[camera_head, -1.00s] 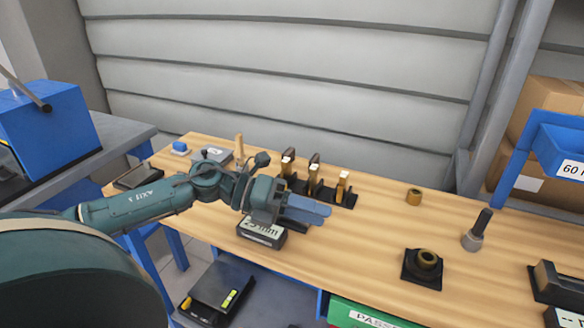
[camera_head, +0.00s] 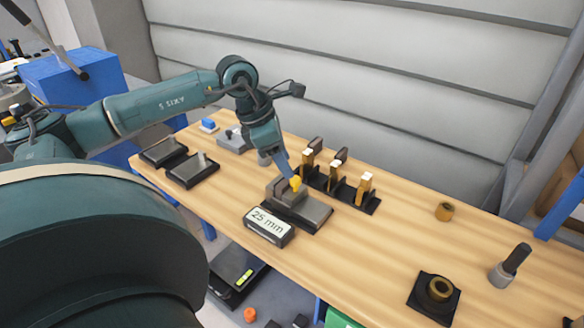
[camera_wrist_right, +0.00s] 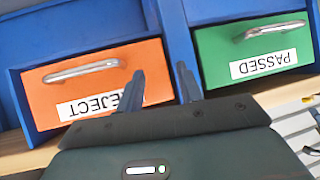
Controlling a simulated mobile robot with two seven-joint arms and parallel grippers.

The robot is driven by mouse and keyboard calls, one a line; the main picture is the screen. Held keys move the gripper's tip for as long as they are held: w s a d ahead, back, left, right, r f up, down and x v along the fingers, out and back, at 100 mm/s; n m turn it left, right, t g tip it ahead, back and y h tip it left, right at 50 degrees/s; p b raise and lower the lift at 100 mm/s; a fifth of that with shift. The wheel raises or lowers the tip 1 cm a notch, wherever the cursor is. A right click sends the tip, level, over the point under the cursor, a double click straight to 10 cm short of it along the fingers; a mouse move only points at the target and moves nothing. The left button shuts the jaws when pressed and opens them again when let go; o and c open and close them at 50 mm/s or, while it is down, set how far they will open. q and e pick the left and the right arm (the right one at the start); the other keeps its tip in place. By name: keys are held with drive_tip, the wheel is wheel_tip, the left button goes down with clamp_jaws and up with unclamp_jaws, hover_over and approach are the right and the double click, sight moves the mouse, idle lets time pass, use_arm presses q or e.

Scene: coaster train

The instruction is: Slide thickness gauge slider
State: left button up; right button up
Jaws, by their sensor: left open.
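The thickness gauge (camera_head: 313,217) is a grey block device on a dark base at the middle of the workbench. Its display (camera_head: 268,225) reads 25 mm. Its slider has a yellow knob (camera_head: 295,183). My left gripper (camera_head: 286,170) points down from above, with its blue fingertips right at the knob. It is open, and I cannot tell whether a finger touches the knob. My right gripper (camera_wrist_right: 158,85) is open and empty in the right wrist view, in front of two drawers. It is not in the head view.
A black rack (camera_head: 340,188) with several brass-coloured pieces stands just behind the gauge. Dark plates (camera_head: 192,170) lie to the left. An orange REJECT drawer (camera_wrist_right: 95,85) and green PASSED drawer (camera_wrist_right: 255,50) face the right gripper.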

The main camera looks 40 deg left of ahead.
sight(295, 179)
use_arm(q)
drive_tip(key=x, duration=0.5)
drive_tip(key=shift+p, duration=0.3)
clamp_jaws()
